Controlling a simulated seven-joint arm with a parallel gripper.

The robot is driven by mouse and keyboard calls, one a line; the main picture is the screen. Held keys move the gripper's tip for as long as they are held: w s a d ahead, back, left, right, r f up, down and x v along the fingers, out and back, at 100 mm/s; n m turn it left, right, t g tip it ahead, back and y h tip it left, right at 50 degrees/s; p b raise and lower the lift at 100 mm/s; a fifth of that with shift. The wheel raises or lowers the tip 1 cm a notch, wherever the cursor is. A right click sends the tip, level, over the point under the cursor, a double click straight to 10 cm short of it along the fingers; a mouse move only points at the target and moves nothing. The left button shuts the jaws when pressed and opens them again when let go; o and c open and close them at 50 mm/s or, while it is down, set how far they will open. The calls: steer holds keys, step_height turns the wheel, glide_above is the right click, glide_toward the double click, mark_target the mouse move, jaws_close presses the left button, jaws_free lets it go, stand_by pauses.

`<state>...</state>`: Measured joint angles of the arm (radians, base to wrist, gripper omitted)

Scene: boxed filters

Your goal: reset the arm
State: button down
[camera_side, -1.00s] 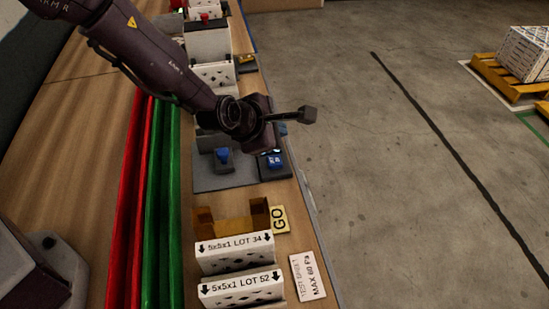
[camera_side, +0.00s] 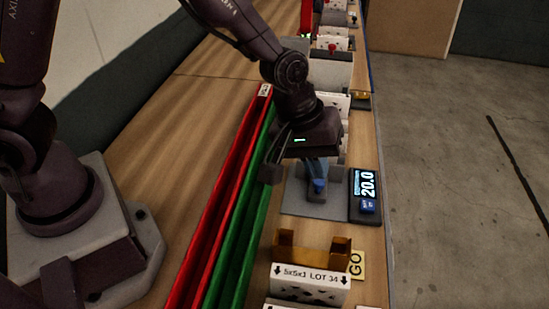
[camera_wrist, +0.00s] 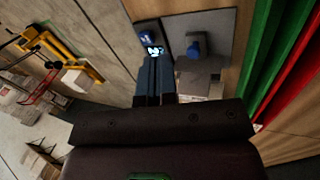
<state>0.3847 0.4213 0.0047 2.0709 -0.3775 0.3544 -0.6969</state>
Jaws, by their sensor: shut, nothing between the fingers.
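My gripper (camera_side: 317,168) hangs from my arm over the grey test fixture (camera_side: 298,202) in the side view, pointing down. Its two blue fingers (camera_wrist: 155,72) are together in the wrist view, with nothing held. A blue knob (camera_side: 319,186) on the fixture lies just below the fingers in the side view; whether they touch it I cannot tell. The knob also shows in the wrist view (camera_wrist: 193,45), to the right of the fingers.
A red rail (camera_side: 225,190) and a green rail (camera_side: 243,215) run along the bench to the left. More white boxes (camera_side: 335,72) line the back.

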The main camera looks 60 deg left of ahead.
steer(key=s+a+r+m+t+y, duration=0.2)
steer(key=s+a+r+m, duration=0.5)
steer(key=s+a+r, duration=1)
steer(key=shift+r+t+y, duration=0.4)
steer(key=shift+r, duration=0.2)
